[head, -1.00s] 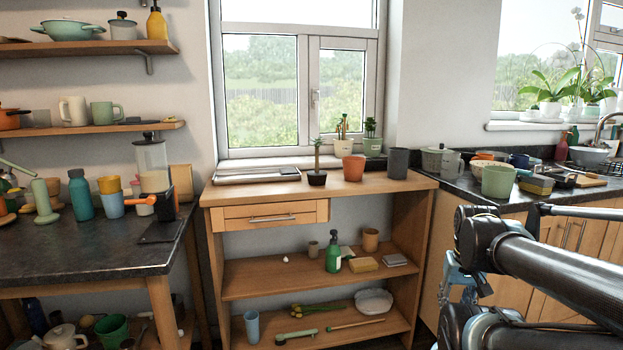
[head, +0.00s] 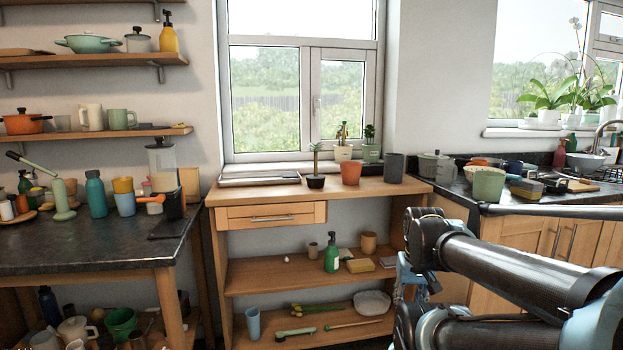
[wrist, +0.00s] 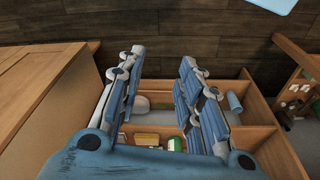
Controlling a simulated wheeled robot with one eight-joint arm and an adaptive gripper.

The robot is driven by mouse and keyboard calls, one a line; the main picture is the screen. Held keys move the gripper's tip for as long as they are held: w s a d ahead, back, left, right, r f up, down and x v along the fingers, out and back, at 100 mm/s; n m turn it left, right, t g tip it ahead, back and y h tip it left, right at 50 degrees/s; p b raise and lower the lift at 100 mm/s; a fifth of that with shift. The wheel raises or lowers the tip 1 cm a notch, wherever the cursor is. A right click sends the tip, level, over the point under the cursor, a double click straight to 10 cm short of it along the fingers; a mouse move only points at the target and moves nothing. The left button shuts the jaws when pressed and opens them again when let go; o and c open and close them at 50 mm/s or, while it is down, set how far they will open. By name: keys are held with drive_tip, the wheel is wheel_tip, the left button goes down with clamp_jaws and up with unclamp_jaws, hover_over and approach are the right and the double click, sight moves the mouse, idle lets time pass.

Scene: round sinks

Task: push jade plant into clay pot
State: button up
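The clay pot (head: 351,174) is an orange pot standing upright on the wooden table top below the window. A small plant with a thin stem, which looks like the jade plant (head: 315,162), stands in a little dark pot just left of the clay pot. The two are apart. My gripper (wrist: 162,60) shows in the wrist view with its two blue fingers spread apart and nothing between them. In the head view it is mostly hidden by my arm, right of and below the table top. Neither plant nor clay pot is clear in the wrist view.
A dark grey pot (head: 394,168) stands right of the clay pot on the wooden table (head: 232,198). Two potted plants (head: 343,153) (head: 371,151) stand behind. A flat tray (head: 260,180) lies left. Lower shelves hold a green bottle (head: 331,257) and a blue cup (head: 253,323).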

drive_tip(key=shift+o, duration=0.4)
wheel_tip(320, 180, up, 27)
drive_tip(key=n+t+y, duration=0.7)
drive_tip(key=t+y, duration=0.4)
drive_tip(key=t, duration=0.1)
hover_over(316, 176)
drive_tip(key=w, duration=0.1)
drive_tip(key=shift+a+r, duration=0.15)
clamp_jaws()
